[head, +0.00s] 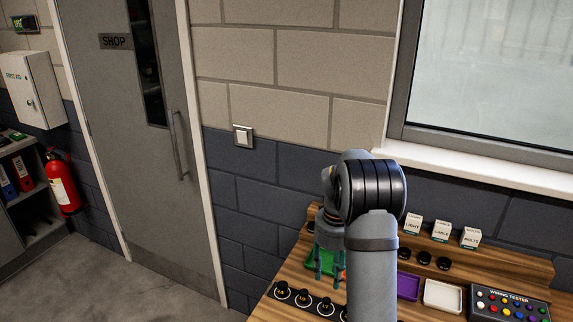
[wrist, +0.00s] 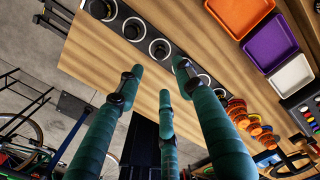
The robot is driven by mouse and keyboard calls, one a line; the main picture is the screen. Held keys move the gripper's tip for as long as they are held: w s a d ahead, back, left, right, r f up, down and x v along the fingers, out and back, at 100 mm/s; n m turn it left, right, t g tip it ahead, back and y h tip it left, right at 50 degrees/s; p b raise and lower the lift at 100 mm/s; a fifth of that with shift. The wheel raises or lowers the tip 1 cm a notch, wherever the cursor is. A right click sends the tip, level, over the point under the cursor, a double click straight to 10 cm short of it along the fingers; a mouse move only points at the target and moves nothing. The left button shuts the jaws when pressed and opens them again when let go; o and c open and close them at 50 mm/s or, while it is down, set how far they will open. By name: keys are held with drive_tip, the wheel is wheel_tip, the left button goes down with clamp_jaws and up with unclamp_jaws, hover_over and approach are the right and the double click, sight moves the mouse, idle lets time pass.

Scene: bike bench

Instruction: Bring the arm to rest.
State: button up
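My gripper (head: 329,268) hangs over the left part of the wooden bench in the head view, fingers pointing down, partly hidden by my grey arm. In the wrist view its teal fingers (wrist: 158,82) are spread apart with nothing between them. They are above the bench (wrist: 120,42), near a black strip with round white-ringed holders (wrist: 160,48). I cannot tell the exact height of the fingertips above the bench.
Labelled boxes (head: 441,232) stand on the back ledge. The wrist view shows an orange tray (wrist: 238,14) and stacked orange discs (wrist: 238,112).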

sight(327, 300)
wheel_tip(327, 300, down, 13)
drive_tip(key=shift+r+p, duration=0.1)
drive_tip(key=shift+p, duration=0.9)
wheel_tip(327, 300, up, 3)
drive_tip(key=shift+w+f, duration=0.15)
drive_tip(key=shift+f, duration=0.05)
drive_tip(key=shift+r, duration=0.7)
